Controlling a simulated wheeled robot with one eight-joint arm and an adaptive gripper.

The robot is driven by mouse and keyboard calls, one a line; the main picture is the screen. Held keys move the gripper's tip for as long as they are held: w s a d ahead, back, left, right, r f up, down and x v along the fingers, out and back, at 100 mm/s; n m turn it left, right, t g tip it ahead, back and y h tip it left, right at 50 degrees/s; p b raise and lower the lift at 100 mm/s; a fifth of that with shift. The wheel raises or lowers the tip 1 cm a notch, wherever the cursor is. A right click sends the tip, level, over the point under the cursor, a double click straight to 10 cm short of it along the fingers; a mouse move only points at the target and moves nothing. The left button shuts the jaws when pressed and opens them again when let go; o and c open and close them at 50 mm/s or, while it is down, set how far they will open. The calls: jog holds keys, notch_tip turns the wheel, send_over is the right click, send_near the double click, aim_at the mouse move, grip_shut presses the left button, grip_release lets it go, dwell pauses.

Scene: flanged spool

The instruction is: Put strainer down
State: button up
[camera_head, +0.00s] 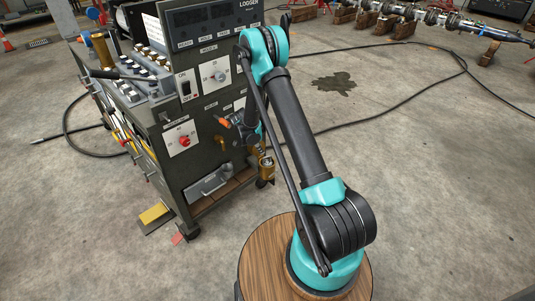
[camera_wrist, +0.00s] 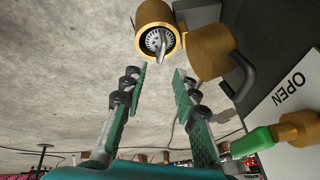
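A round perforated grey metal piece, which looks like the strainer (camera_wrist: 153,40), sits in the open end of a brass cylinder (camera_wrist: 148,14) at the top of the wrist view. A pale metal tab stands out from it. My gripper (camera_wrist: 160,72) is open, its two green-and-black fingers apart with nothing between them. The fingertips are just below the cylinder's mouth in the picture and do not appear to touch the strainer. In the head view, my gripper is largely hidden by the arm, and a brass cylinder (camera_head: 266,168) shows beside the cabinet.
A brass fitting (camera_wrist: 208,52) with a dark curved handle is close right of the fingers. A green-tipped brass part (camera_wrist: 265,137) lies near the "OPEN" panel (camera_wrist: 290,95). The dark control cabinet (camera_head: 200,110) stands left of my arm. Open concrete floor (camera_head: 430,150) lies right.

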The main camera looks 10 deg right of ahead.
jog(key=s+d+r+n+y, duration=0.1)
jog(key=s+d+r+n, duration=0.25)
jog(key=s+r, duration=0.5)
jog(key=s+d+r+n+y, duration=0.1)
jog(key=s+d+r+n, duration=0.4)
jog(key=r, duration=0.6)
jog(key=s+r+n+y, duration=0.1)
jog(key=s+r+n, duration=0.1)
jog(key=s, duration=1)
jog(key=s+r+n+t, duration=0.1)
jog(key=s+n, duration=0.4)
jog(key=s, duration=0.8)
jog(key=shift+r+y, duration=0.4)
jog(key=shift+r, duration=0.2)
jog(key=shift+d, duration=0.1)
jog(key=shift+c, duration=0.2)
